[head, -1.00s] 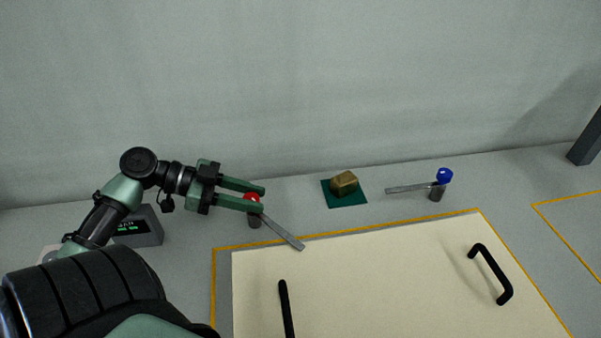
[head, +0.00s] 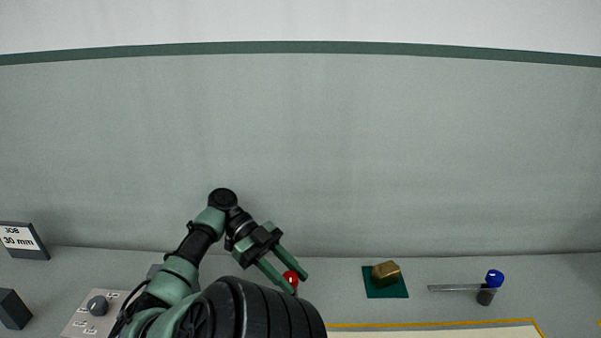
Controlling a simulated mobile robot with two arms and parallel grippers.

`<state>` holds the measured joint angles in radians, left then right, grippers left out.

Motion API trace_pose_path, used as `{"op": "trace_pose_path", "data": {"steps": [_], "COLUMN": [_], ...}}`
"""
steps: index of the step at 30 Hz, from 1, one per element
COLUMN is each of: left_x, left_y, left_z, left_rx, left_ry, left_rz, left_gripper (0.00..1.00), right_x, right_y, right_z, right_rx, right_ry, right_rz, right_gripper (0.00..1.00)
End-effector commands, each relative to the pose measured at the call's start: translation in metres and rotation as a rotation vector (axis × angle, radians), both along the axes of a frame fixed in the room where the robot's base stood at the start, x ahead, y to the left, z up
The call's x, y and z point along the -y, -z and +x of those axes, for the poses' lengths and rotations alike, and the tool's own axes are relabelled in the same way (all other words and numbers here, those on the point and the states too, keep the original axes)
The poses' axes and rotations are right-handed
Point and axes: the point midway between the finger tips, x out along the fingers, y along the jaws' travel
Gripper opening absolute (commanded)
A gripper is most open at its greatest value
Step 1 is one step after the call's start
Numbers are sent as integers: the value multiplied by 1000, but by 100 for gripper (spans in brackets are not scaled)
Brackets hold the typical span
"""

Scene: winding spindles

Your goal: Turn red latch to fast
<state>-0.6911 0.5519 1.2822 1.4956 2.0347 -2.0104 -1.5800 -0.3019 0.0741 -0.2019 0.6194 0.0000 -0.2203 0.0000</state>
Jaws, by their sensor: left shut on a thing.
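The red latch's round red knob (head: 291,277) shows between the fingertips of my left gripper (head: 293,280). The gripper is shut on it, its fingers pointing down and to the right. The latch's grey bar and post do not show; my own arm covers the area below the knob. My right gripper is not in view.
A blue-topped latch (head: 495,277) stands at the right, its grey bar pointing left. A brass block (head: 385,272) sits on a green mat (head: 392,292). A cream board (head: 450,334) shows at the bottom. A panel with a grey knob (head: 97,306) and a "JOB 30 mm" sign (head: 20,239) are at left.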

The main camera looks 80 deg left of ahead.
Motion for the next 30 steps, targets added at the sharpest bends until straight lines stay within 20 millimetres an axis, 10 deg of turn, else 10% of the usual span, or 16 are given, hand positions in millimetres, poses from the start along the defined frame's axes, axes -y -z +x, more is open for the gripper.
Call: {"op": "trace_pose_path", "data": {"steps": [9,10,12,23,30], "left_x": [1,1,1,0,0], "left_y": [1,1,1,-2,-39], "left_z": [0,0,0,0,0], "left_rx": [1,1,1,0,-1], "left_ry": [2,2,2,1,3], "left_rz": [-2,-2,-2,0,3], "left_gripper": [0,38,54,54,54], "right_x": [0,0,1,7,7], "right_y": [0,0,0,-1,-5], "right_z": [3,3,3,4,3], "right_rx": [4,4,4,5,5], "right_ry": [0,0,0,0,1], "right_rz": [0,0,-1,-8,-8], "right_gripper": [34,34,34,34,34]}}
